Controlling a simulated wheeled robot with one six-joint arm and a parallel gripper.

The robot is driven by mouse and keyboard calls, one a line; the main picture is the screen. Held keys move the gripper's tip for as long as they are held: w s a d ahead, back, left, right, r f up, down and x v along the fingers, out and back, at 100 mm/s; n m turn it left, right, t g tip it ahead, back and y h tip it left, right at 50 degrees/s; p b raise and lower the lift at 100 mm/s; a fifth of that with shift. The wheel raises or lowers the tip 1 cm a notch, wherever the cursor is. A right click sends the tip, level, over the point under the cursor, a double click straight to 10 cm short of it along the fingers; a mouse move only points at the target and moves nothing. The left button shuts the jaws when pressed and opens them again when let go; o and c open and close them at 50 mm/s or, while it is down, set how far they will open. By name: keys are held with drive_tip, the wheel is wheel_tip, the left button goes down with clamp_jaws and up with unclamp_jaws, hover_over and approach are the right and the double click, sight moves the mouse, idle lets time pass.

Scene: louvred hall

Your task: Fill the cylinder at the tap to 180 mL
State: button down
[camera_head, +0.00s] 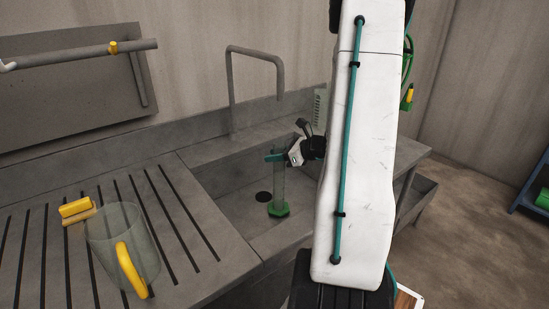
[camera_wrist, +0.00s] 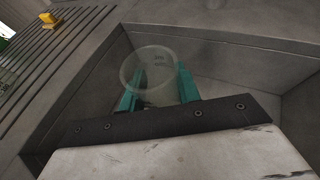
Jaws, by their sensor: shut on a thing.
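The clear measuring cylinder (camera_head: 279,185) with a green foot is upright inside the grey sink basin (camera_head: 235,192). My gripper (camera_head: 276,156) is shut on its upper part, with teal fingers on either side. In the wrist view the cylinder's open round rim (camera_wrist: 150,62) shows between the teal fingers (camera_wrist: 159,88). The grey tap (camera_head: 231,88) arches over the basin, and its spout end appears above the cylinder in the picture. No water stream shows. I cannot tell the water level, or whether the foot touches the basin floor.
A clear jug (camera_head: 122,245) with a yellow handle stands on the slotted drainboard (camera_head: 180,225) at left. A yellow-topped block (camera_head: 76,209) lies behind it. A dark drain hole (camera_head: 264,196) is beside the cylinder's foot. Basin walls surround the cylinder.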

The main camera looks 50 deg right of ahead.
drive_tip(key=shift+f, duration=0.25)
drive_tip(key=shift+a+f, duration=0.1)
drive_tip(key=shift+f, duration=0.05)
drive_tip(key=c, duration=1)
unclamp_jaws()
